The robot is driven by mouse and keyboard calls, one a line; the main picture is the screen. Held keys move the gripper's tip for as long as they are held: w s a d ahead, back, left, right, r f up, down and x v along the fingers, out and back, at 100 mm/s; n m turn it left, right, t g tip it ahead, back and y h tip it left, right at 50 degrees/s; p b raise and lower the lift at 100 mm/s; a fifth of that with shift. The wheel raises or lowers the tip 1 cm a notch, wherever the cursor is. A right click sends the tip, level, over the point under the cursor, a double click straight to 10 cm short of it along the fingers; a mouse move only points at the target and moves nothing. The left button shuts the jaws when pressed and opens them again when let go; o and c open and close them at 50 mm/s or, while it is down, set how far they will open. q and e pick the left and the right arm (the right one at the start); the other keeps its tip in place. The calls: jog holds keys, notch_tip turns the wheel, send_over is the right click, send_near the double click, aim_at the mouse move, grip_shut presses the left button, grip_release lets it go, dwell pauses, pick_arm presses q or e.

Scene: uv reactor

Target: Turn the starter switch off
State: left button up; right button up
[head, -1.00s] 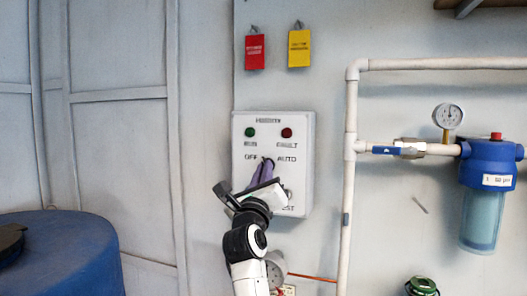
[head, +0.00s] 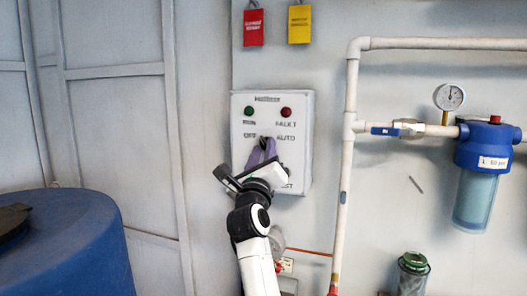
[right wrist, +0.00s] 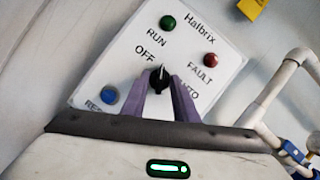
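The starter switch is a black knob with a white pointer line, on a white control box (head: 240,175), between the OFF and AUTO labels. In the right wrist view the knob (right wrist: 158,78) shows its line pointing up, leaning toward the OFF side of the panel's upright. My right gripper (head: 263,145) is at the switch. Its purple fingers (right wrist: 161,84) lie close on both sides of the knob and appear shut on it; the exact contact is hard to see. My left gripper is out of view.
The box also has a green lamp (head: 249,111), a red lamp (head: 286,112) and a blue RESET button (right wrist: 109,95). A white pipe (head: 348,160) runs right of the box, with a blue filter (head: 485,148) beyond. A blue tank (head: 75,240) stands at lower left.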

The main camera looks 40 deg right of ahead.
jog(key=b+v, duration=0.2)
jog(key=v, duration=0.8)
jog(key=shift+s+a, duration=0.1)
jog(key=shift+s, duration=0.05)
dwell(0.4)
